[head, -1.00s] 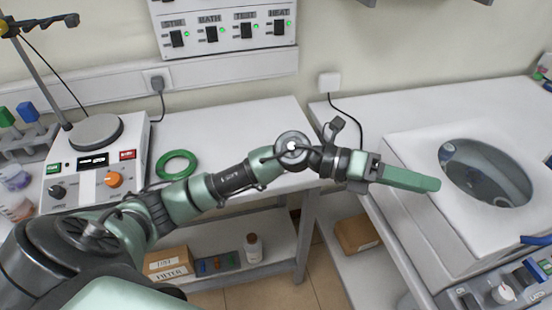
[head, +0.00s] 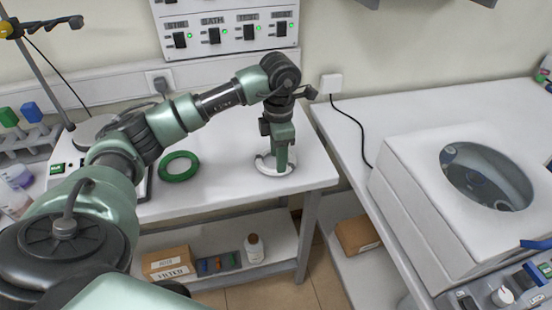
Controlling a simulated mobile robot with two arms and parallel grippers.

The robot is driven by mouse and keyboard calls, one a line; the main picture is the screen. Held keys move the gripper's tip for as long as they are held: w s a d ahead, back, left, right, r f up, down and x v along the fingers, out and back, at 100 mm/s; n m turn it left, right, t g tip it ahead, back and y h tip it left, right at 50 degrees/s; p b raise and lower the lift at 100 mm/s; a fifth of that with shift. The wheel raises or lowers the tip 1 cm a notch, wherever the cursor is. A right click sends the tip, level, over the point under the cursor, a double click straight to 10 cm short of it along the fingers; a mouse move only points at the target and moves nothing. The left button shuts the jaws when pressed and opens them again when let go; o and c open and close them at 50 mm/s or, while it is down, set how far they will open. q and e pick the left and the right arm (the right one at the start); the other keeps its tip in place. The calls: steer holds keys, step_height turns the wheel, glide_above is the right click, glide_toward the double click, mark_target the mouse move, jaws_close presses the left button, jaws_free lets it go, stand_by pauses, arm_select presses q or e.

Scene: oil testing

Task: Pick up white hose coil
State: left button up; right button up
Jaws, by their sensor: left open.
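The white hose coil (head: 264,166) lies flat on the white bench, near its right front corner. My left gripper (head: 282,168) points straight down over the coil, its fingertips at the coil's right part. The fingers hide some of the coil, and I cannot tell whether they touch it. The gripper is open. My right gripper is not in view.
A green hose coil (head: 179,166) lies on the bench to the left. A hot plate device (head: 100,133) stands at the far left. A white bath unit (head: 415,165) stands on the right bench. A box (head: 168,262) and bottle (head: 254,248) sit on the lower shelf.

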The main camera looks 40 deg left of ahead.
arm_select(q)
steer(key=f, duration=0.2)
steer(key=f+p, duration=0.1)
steer(key=shift+w+d+f, duration=0.15)
steer(key=shift+d+f, duration=0.05)
steer(key=shift+f, duration=0.55)
steer(key=shift+c, duration=0.4)
jaws_close()
steer(key=shift+r, duration=0.1)
step_height(320, 180, up, 20)
steer(key=b, duration=0.1)
